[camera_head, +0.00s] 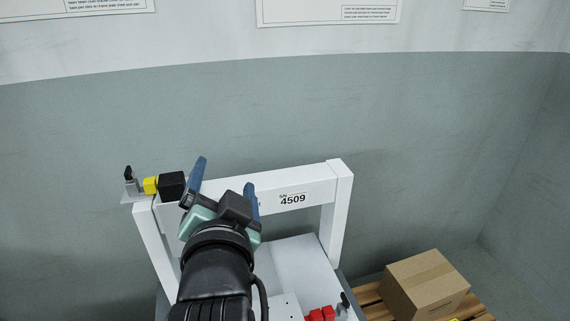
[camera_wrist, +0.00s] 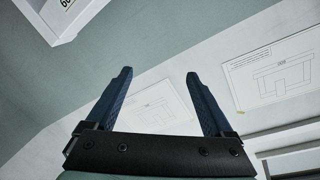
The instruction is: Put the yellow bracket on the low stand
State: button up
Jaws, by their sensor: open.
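A small yellow piece (camera_head: 151,185), which looks like the yellow bracket, sits at the upper left end of the white gantry frame. It lies between a black block (camera_head: 172,186) and a grey metal plate with a black knob (camera_head: 129,180). My gripper (camera_head: 226,180) is open and empty, in front of the gantry's crossbar and to the right of the black block. Its two blue fingers stand apart in the wrist view (camera_wrist: 160,73) with nothing between them. A low white stand (camera_head: 284,306) shows partly at the bottom edge, cut off by the frame.
The white gantry (camera_head: 317,189) carries the label 4509. Red blocks (camera_head: 322,314) and another black knob sit low at its right. A cardboard box (camera_head: 424,284) rests on a wooden pallet (camera_head: 374,300) at the lower right. A grey-green wall stands behind.

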jog(key=s+d+r+n+t, duration=0.2)
jog(key=s+r+t, duration=0.1)
jog(key=r, duration=0.6)
jog(key=s+d+r+n+t+h, duration=0.1)
jog(key=s+d+r+n+t, duration=0.1)
jog(key=s+r, duration=0.4)
jog(key=s+d+r+n+t+h, duration=0.1)
jog(key=s+d+r+t, duration=0.3)
jog(key=r, duration=0.9)
jog(key=shift+s+d+n+t, duration=0.25)
jog(key=shift+s+n+t, duration=0.2)
jog(key=shift+t, duration=0.35)
jog(key=shift+r, duration=0.1)
